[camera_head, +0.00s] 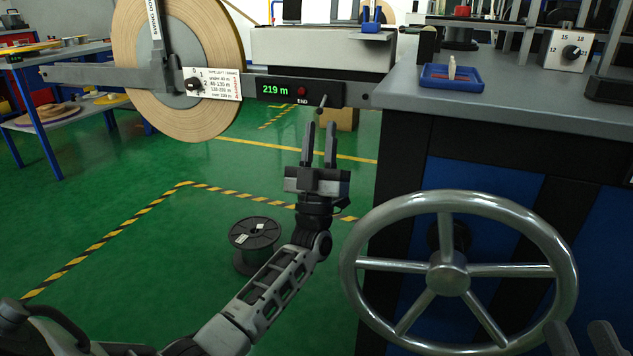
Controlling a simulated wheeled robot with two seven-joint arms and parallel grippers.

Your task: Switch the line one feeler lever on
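A small grey feeler lever (321,104) sticks out at the right end of the black display box (325,93), beside the label END. The box shows 219 m in green and has a red lamp (301,91). My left gripper (320,126) is just below the lever, fingers pointing up. Its two fingers are apart with nothing between them, and the tips look close to the lever's lower end; I cannot tell whether they touch. My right gripper (582,328) shows only its fingertips at the bottom right corner, apart and empty.
A large tape roll (225,45) hangs on the grey bar (110,76) at the left, with a knob (193,84) and printed label. A spoked handwheel (447,273) fronts the bench at the right. A blue tray (440,78) sits on the bench. A black spool (254,242) stands on the floor.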

